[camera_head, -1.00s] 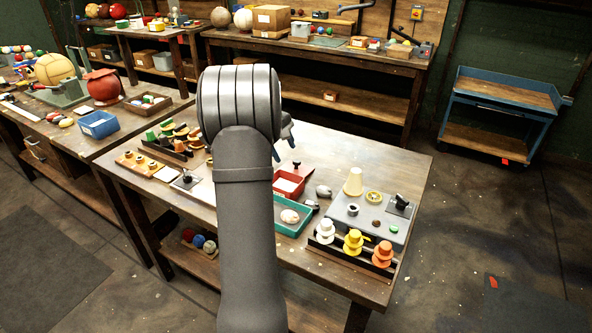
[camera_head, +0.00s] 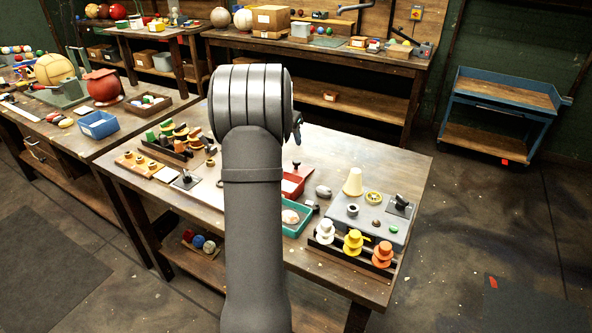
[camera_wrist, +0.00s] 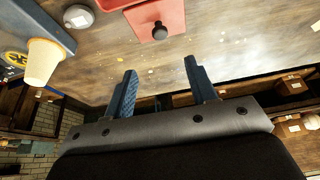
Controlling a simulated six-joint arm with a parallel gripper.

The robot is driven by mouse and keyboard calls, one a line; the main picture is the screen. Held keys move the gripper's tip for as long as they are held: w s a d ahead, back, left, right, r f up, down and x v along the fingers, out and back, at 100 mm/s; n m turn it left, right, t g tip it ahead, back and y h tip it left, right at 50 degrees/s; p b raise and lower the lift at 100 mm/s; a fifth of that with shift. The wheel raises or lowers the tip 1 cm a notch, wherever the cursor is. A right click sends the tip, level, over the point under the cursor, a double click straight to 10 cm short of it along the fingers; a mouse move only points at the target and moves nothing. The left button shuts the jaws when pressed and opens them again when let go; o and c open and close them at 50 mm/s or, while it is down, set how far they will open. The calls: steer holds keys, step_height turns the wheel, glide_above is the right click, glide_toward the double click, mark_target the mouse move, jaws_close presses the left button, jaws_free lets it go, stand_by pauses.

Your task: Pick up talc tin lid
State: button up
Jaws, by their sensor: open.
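The talc tin lid (camera_wrist: 152,18) appears to be the red panel with a dark round knob (camera_wrist: 160,32), at the top of the wrist view. In the head view the knob (camera_head: 297,164) shows at the far end of the red tin (camera_head: 291,186), partly hidden by my arm. My gripper (camera_wrist: 159,68) is open and empty, its two blue fingers apart. The knob lies beyond the fingertips, roughly in line with the gap between them, and nothing touches it. In the head view only a dark fingertip shows past my arm.
A teal tray (camera_head: 297,221) sits in front of the red tin. A grey rounded object (camera_head: 323,191) lies to its right, then a cream cone (camera_head: 353,182) on a grey block (camera_head: 368,222). White, yellow and orange stacked pieces stand along the front. The table's far right is bare.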

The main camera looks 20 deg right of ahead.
mark_target(296, 162)
steer(key=x, duration=1.3)
steer(key=shift+f, duration=0.3)
steer(key=c, duration=1.1)
